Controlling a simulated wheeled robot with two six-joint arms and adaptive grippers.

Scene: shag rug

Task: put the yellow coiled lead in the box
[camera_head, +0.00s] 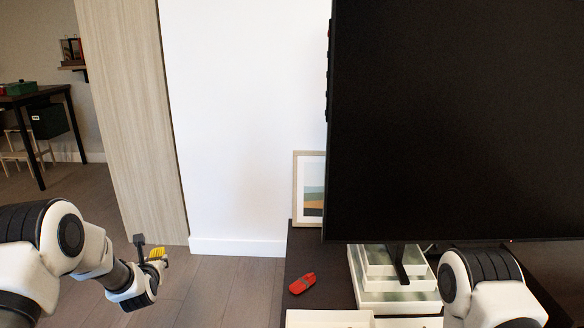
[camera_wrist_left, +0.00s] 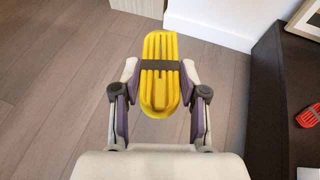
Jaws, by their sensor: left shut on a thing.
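The yellow coiled lead (camera_wrist_left: 160,90), a flat long bundle with a dark band around its middle, is held in my left gripper (camera_wrist_left: 160,72), whose fingers are shut on its two sides. In the head view the lead (camera_head: 157,253) shows partly at the tips of my left gripper (camera_head: 148,257), over the wood floor left of the dark cabinet. Pale open boxes stand on the cabinet: a stacked group (camera_head: 372,298) under the screen and another box (camera_head: 325,319) at the bottom edge. I cannot tell which is the task's box. My right gripper is out of view.
A red object (camera_head: 302,284) lies on the dark cabinet (camera_head: 300,258). A large black screen (camera_head: 450,120) overhangs the boxes, and a framed picture (camera_head: 308,205) leans behind. My right arm covers part of the cabinet. The floor (camera_head: 222,285) between my left gripper and the cabinet is clear.

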